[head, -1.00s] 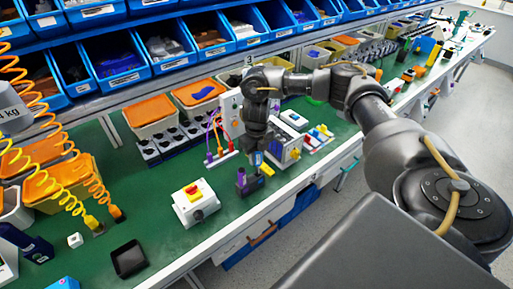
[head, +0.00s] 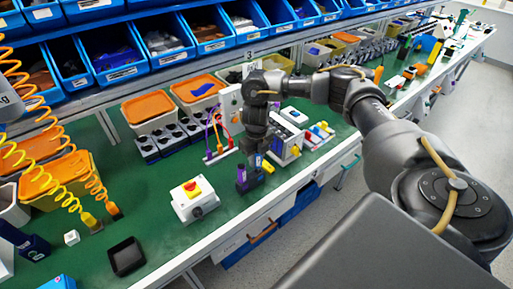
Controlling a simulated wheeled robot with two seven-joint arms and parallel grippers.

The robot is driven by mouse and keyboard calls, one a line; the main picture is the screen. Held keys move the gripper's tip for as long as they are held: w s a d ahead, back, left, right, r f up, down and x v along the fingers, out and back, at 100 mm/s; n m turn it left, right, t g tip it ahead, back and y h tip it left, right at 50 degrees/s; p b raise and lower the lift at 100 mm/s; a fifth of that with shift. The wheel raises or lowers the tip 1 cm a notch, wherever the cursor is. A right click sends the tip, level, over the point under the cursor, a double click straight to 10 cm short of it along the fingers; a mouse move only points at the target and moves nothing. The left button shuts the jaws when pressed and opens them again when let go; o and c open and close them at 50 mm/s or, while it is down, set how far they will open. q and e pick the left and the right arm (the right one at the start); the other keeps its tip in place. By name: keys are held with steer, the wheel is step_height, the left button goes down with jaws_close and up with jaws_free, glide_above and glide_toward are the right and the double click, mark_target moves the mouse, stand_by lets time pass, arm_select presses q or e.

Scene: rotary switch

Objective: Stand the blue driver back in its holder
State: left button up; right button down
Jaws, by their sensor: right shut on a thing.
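My right gripper (head: 257,152) points down over the small dark holder (head: 249,184) on the green bench. It is shut on the blue driver, of which only a small, unclear part shows between the fingers and the holder. I cannot tell whether the driver's lower end is inside the holder or just above it. A purple-handled tool (head: 241,173) stands in the holder's left side. A yellow-handled tool (head: 268,167) shows at its right side. My left gripper is not in view.
A white switch box (head: 194,201) with a red and yellow knob stands left of the holder. A black tray (head: 127,256) lies at the front left.

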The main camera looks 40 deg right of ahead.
steer(key=shift+f+b, duration=0.9)
steer(key=shift+f, duration=0.55)
steer(key=c, duration=1.1)
jaws_free()
step_height(320, 180, up, 11)
steer(key=shift+f+p, duration=0.1)
steer(key=shift+p, duration=0.5)
